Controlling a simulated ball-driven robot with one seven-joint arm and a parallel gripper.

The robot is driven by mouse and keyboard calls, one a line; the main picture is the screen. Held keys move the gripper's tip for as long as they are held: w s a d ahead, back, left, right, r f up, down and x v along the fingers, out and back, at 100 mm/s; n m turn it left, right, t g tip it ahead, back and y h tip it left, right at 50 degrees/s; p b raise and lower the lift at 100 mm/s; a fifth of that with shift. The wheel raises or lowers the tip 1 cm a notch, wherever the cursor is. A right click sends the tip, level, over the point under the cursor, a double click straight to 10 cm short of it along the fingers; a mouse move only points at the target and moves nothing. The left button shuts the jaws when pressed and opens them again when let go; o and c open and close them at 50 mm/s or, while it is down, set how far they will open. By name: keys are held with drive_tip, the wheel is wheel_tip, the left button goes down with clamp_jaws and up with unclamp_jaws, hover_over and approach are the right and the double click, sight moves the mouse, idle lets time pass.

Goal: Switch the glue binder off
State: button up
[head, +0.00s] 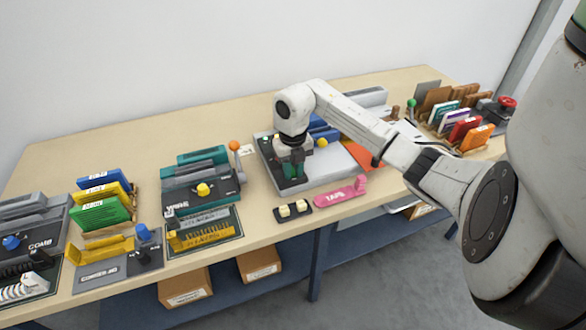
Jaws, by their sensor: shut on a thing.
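The glue binder appears to be the light grey machine (325,170) at the middle of the bench; no name on it is readable.
A teal wire binder (200,188) with an orange-topped lever stands left, a comb binder (30,235) further left. A pink tape dispenser (335,194) and a small black block with two cream buttons (293,209) lie in front. Colored books (465,128) stand right.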

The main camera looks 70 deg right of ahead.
clamp_jaws()
drive_tip(key=shift+w+d+r+g+y+p, duration=0.1)
drive_tip(key=shift+d+g+y+p, duration=0.1)
drive_tip(key=shift+g+y, duration=0.3)
drive_tip(key=shift+w+d+r+g+y+p, duration=0.1)
drive_tip(key=shift+d+g+y+p, duration=0.1)
drive_tip(key=shift+g+y, duration=0.3)
drive_tip(key=shift+a, duration=0.1)
drive_tip(key=o, duration=0.6)
unclamp_jaws()
drive_tip(key=shift+w+r, duration=0.1)
drive_tip(key=shift+r, duration=0.05)
drive_tip(key=b+v, duration=0.1)
drive_tip(key=v, duration=0.9)
drive_tip(key=shift+d+r+b, duration=0.25)
drive_tip(key=shift+b, duration=0.15)
